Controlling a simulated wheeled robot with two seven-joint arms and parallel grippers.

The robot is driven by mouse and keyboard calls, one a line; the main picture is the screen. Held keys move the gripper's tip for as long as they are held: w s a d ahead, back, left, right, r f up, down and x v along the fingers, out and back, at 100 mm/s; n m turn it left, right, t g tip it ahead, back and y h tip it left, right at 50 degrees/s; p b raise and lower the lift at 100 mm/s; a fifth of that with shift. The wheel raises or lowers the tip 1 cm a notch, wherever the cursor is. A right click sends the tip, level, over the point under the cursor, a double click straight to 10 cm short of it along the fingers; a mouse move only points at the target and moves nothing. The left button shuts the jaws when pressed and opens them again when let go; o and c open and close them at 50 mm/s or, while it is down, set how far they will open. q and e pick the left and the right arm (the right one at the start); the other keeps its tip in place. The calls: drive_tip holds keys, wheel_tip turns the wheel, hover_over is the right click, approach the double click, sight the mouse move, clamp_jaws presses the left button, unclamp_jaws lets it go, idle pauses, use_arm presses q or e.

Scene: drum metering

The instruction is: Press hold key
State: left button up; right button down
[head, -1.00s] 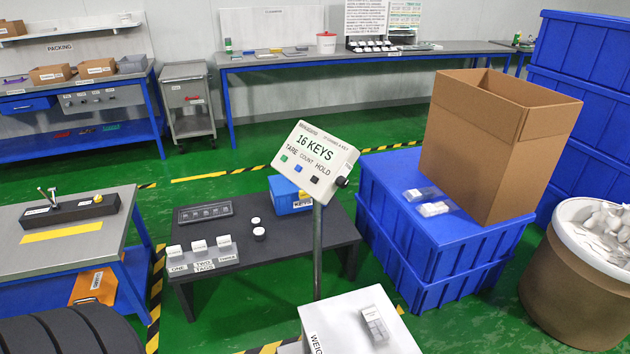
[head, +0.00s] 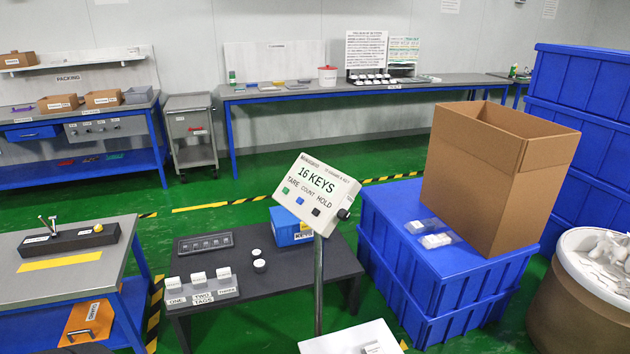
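The scale's display head (head: 316,195) stands on a grey post in the middle of the head view and reads "16 KEYS". Below the reading are three keys labelled TARE, COUNT and HOLD. The hold key (head: 316,212) is the black one at the right, with a blue key (head: 300,200) and a green key (head: 285,191) to its left. A dark knob (head: 343,214) sits on the display's right side. The white weighing platform (head: 335,340) shows at the bottom edge, partly cut off. Neither of my grippers is in view.
A dark low table (head: 290,272) with labelled tags and a blue KEYS box (head: 290,226) stands behind and left of the post. Blue crates (head: 430,285) bearing an open cardboard box (head: 490,180) stand right. A brown drum (head: 575,310) is at far right. Green floor shows between.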

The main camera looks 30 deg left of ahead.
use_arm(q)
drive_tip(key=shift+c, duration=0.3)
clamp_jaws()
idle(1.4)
